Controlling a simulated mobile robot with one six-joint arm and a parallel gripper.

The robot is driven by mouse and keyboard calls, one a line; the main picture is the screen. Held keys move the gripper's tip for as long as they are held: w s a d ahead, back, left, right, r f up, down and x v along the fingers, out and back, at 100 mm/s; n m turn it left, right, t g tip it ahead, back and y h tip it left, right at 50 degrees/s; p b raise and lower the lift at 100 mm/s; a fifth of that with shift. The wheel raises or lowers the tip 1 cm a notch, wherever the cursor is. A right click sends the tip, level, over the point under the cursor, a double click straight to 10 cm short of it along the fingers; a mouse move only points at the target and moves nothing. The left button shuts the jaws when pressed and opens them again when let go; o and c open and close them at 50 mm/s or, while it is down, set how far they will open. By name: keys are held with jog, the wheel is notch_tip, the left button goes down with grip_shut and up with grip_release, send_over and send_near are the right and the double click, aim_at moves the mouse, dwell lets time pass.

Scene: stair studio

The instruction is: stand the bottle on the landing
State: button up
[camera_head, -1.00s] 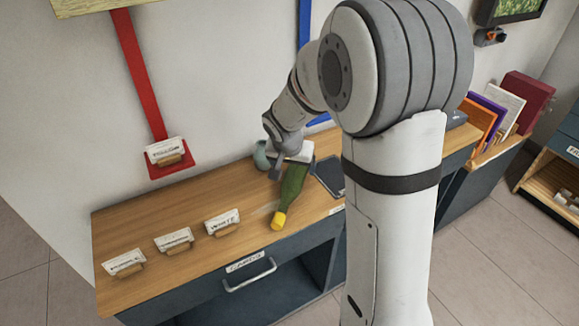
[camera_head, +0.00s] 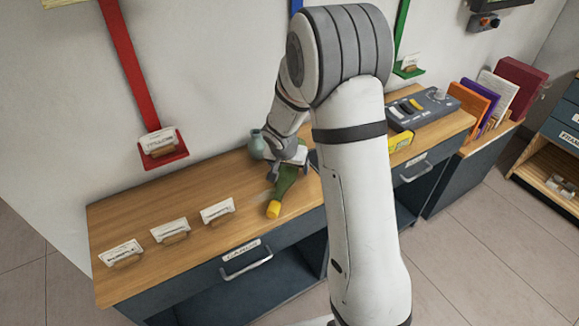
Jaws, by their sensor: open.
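The green bottle (camera_head: 285,183) with a yellow cap (camera_head: 273,209) lies on the wooden counter top, its cap toward the front edge. My gripper (camera_head: 287,168) is open over the rear part of the bottle, with its fingers low near the bottle's body. Whether the fingers touch the bottle is hard to tell. My gripper and wrist cover the bottle's rear end. I cannot make out a landing in this view.
A teal vase (camera_head: 257,145) stands just left of my gripper. Several card holders (camera_head: 170,232) stand on the counter's left part. A grey control box (camera_head: 420,108) and a yellow box (camera_head: 401,141) are at the right. The counter's middle left (camera_head: 150,200) is clear.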

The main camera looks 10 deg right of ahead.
jog(key=shift+c, duration=0.3)
grip_shut()
dwell(0.5)
jog(key=shift+r, duration=0.1)
